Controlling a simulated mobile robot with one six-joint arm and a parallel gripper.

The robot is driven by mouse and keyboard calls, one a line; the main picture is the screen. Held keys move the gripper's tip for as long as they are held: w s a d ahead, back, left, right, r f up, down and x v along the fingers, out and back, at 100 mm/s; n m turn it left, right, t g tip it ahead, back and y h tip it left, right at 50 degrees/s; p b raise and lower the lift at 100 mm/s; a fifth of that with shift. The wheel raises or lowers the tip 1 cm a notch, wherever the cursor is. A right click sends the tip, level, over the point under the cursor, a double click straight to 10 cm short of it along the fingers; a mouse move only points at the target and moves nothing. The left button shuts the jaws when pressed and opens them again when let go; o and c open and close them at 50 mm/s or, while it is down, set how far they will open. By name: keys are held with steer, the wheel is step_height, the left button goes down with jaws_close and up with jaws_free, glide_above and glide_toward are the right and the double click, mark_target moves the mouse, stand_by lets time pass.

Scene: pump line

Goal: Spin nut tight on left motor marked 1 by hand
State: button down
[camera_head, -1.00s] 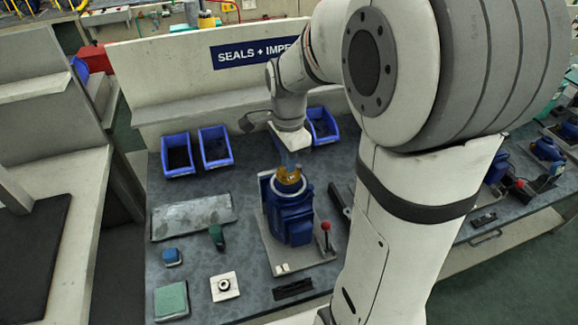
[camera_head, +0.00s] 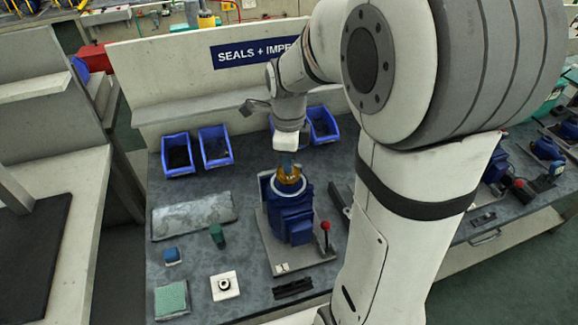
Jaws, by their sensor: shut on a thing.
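The blue motor (camera_head: 293,220) stands upright on a grey base plate (camera_head: 322,262) on the workbench. A pale ring (camera_head: 288,192) and a yellow-brown part (camera_head: 290,173) are at its top. My gripper (camera_head: 288,166) points down over the top of the motor and is shut on this part, which I take to be the nut. The jaws are small in view and partly merge with it. No number on the motor can be read.
Blue bins (camera_head: 215,146) stand at the back of the bench. A red-knobbed lever (camera_head: 326,226) rises right of the motor. A grey tray (camera_head: 193,215), a small green block (camera_head: 217,234) and a white square plate (camera_head: 224,286) lie left. My arm covers the right side.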

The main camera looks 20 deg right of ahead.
steer(key=m, duration=0.7)
steer(key=c, duration=1.6)
jaws_free()
steer(key=shift+r+p, duration=1.9)
steer(key=shift+r, duration=0.4)
